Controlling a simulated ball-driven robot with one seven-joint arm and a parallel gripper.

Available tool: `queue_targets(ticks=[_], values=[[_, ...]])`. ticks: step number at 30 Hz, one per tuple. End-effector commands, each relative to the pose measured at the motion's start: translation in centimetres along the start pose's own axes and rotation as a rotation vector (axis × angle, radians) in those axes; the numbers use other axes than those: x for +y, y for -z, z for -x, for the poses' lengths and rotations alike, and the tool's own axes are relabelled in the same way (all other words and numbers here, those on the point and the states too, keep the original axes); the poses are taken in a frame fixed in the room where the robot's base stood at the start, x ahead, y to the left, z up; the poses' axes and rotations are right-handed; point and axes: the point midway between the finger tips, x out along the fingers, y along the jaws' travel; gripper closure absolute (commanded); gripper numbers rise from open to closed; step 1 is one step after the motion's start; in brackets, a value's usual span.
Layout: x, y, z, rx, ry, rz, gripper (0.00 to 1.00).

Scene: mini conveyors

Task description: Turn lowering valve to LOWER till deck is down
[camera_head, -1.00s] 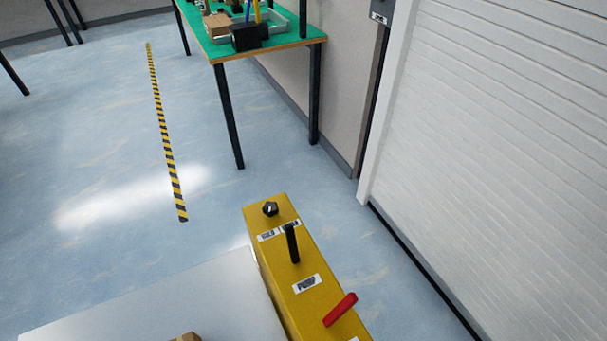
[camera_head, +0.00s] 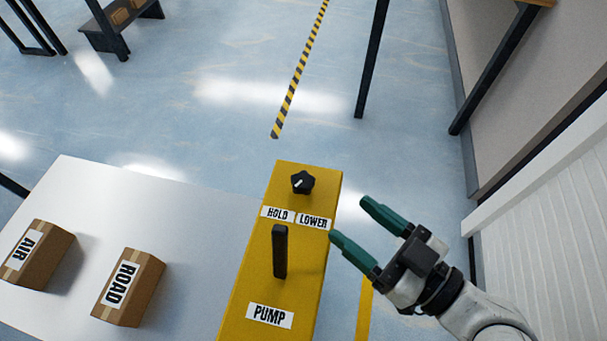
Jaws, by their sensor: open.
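The lowering valve (camera_head: 302,182) is a black star-shaped knob on top of the yellow control box (camera_head: 256,300), at its far end. A white line on the knob points to the lower left, towards the HOLD label (camera_head: 277,214). The LOWER label (camera_head: 313,221) sits to the right of HOLD. The deck (camera_head: 180,200) is a pale flat surface left of the box; its height is hard to tell from above. My gripper (camera_head: 348,218) has green fingers, open and empty. It is right of the box, below and right of the knob in the picture, apart from it.
A black upright lever (camera_head: 280,252) stands on the box between the labels and a PUMP label (camera_head: 270,315). Cartons marked AIR (camera_head: 38,255) and ROAD (camera_head: 130,288) stand on the deck. A white shutter (camera_head: 548,200) is at the right.

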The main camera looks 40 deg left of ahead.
Motion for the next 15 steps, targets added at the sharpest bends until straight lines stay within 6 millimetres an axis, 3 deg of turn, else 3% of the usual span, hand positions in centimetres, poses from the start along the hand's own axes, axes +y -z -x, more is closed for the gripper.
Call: queue_targets(ticks=[7, 15], values=[[-0.3, 0.6, -2.6, 0.026, 0.017, 0.014, 0.36], [-0.4, 0.7, -7.5, 0.024, 0.017, 0.012, 0.36]])
